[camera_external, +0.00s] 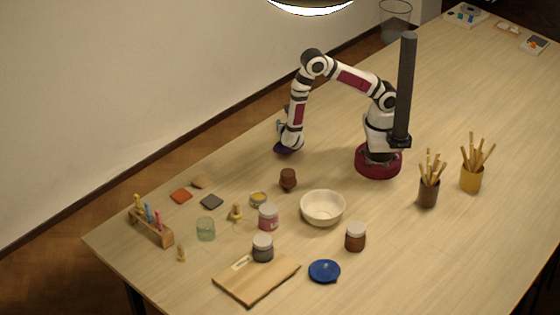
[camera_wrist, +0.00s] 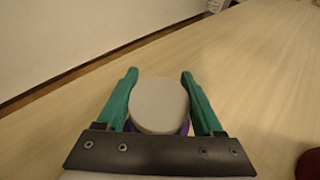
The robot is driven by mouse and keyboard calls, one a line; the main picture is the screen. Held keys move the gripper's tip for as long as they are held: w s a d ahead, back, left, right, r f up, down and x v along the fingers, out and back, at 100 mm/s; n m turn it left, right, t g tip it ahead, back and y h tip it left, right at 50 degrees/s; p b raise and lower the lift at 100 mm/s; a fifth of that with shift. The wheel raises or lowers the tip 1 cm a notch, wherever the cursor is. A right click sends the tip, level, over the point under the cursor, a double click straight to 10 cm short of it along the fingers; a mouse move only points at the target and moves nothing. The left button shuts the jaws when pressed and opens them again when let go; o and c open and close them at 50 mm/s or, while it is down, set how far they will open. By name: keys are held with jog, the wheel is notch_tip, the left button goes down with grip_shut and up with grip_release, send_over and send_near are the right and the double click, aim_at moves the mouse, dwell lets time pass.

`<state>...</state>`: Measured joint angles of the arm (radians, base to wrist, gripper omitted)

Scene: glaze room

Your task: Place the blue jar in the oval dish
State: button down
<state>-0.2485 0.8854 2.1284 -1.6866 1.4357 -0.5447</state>
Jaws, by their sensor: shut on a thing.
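In the wrist view, a thing with a pale cream, rounded lid-like top (camera_wrist: 160,103) sits between the two green fingers of my gripper (camera_wrist: 160,84). Blue-purple shows at its lower edges, but I cannot tell if that is the jar's body or a dish beneath. In the external view my gripper (camera_external: 287,138) points down at the table's far left edge, shut on this jar. A wide, low, dark purple-blue dish shape (camera_external: 287,148) shows right under it. Whether the jar touches the dish is hidden.
A white bowl (camera_external: 322,208), a brown cup (camera_external: 288,179) and a pink-labelled jar (camera_external: 268,217) stand nearer the camera. A red-brown jar (camera_external: 355,237), a grey jar (camera_external: 263,249), a wooden board (camera_external: 256,282) and a blue round dish (camera_external: 324,271) lie in front. Brush pots stand right.

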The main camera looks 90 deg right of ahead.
jog(key=shift+f, duration=0.9)
jog(key=shift+f, duration=0.1)
jog(key=shift+f, duration=0.3)
jog(key=shift+c, duration=0.2)
grip_release()
